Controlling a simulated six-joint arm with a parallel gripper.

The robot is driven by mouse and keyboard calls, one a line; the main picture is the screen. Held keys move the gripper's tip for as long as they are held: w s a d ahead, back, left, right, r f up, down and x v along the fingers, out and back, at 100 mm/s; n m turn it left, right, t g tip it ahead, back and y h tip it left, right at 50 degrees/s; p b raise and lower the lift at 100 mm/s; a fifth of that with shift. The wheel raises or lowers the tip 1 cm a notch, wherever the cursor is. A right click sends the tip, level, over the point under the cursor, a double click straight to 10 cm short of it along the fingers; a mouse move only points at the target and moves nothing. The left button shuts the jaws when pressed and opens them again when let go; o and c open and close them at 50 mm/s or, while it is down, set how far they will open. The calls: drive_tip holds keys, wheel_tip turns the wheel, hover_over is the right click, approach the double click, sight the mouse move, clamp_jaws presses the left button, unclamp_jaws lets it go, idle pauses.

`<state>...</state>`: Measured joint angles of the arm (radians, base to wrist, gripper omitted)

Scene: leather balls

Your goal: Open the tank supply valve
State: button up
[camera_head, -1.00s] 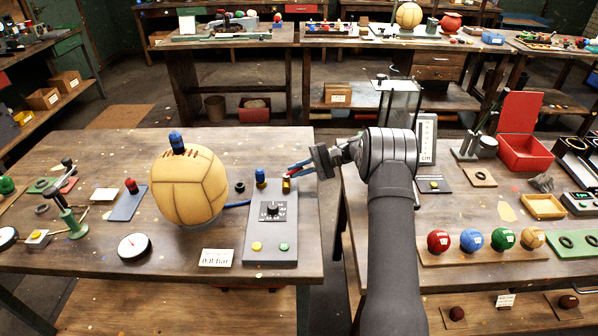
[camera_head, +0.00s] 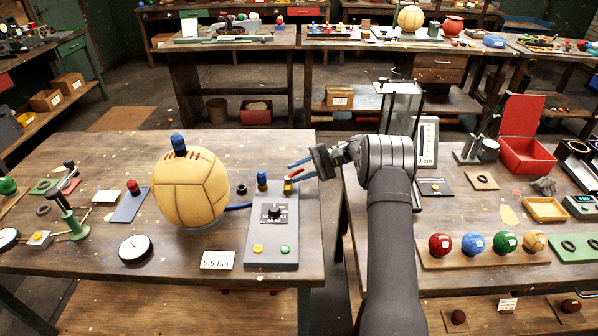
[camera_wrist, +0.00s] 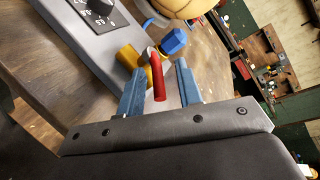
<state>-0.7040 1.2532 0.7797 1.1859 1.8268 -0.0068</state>
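The supply valve has a brass-yellow body (camera_head: 288,187) and a red lever (camera_head: 297,172). It stands at the back right of a grey control panel (camera_head: 272,237). My gripper (camera_head: 290,174) reaches in from the right with its blue fingers apart. In the wrist view the red lever (camera_wrist: 158,83) lies between the two fingers of my gripper (camera_wrist: 160,67), with a gap visible on each side. The yellow body (camera_wrist: 134,58) is just beyond the fingertips. The lever's lower joint is partly hidden.
A blue-capped fitting (camera_head: 262,180) stands close left of the valve. The panel carries a black dial (camera_head: 274,212) and two buttons. A tan leather ball (camera_head: 190,190) sits further left, beside a gauge (camera_head: 135,249). A gap separates this table from the right one.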

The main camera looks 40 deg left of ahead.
drive_tip(key=shift+r, duration=0.1)
drive_tip(key=shift+r, duration=0.3)
drive_tip(key=r, duration=0.3)
drive_tip(key=d+r, duration=0.1)
drive_tip(key=shift+w+r, duration=0.2)
drive_tip(key=shift+w, duration=0.2)
drive_tip(key=w+d+r, duration=0.4)
drive_tip(key=d+r, duration=0.1)
drive_tip(key=d, duration=0.4)
drive_tip(key=shift+d+r, duration=0.35)
drive_tip(key=shift+r, duration=0.05)
